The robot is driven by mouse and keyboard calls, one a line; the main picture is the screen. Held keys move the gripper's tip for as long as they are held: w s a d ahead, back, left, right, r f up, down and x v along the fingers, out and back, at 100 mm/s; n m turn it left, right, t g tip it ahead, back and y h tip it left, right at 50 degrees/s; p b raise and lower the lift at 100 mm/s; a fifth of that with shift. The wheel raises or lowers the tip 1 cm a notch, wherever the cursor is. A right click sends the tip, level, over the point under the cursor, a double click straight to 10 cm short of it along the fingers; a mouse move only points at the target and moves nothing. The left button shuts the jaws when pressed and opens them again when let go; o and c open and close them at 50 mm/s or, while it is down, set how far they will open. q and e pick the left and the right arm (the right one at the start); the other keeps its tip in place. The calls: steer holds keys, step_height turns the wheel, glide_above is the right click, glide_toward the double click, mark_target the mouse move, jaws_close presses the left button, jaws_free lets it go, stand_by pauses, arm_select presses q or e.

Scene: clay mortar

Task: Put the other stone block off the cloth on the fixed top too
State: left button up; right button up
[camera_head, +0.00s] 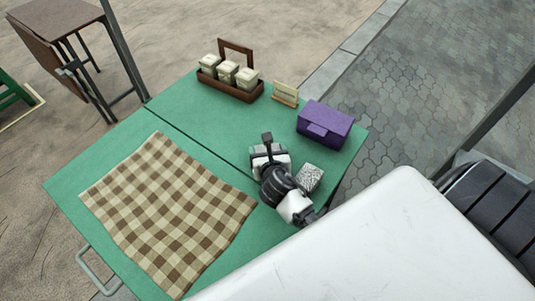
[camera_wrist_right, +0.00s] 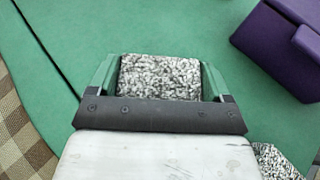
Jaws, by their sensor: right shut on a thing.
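My right gripper (camera_head: 268,152) is over the green table, just right of the seam in its top. It is shut on a speckled grey stone block (camera_wrist_right: 160,78), which sits between the two fingers in the right wrist view. I cannot tell whether this block touches the table. The other stone block (camera_head: 309,178) rests on the green top (camera_head: 185,103) right of the seam, beside my right wrist; it also shows at the lower right of the right wrist view (camera_wrist_right: 278,160). The brown checked cloth (camera_head: 165,210) lies left of the seam, with no block visible on it. My left gripper is out of view.
A purple box (camera_head: 325,125) stands at the table's right edge. A small sign (camera_head: 285,93) and a brown wooden caddy with white-lidded jars (camera_head: 230,75) stand at the far edge. Bare green top lies between them and my gripper.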

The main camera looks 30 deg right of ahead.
steer(key=shift+r, duration=0.1)
steer(key=o, duration=1.1)
steer(key=shift+s+a+r, duration=0.1)
steer(key=shift+s, duration=0.2)
steer(key=p+v, duration=0.1)
steer(key=v, duration=1)
steer(key=shift+s+a+r, duration=0.1)
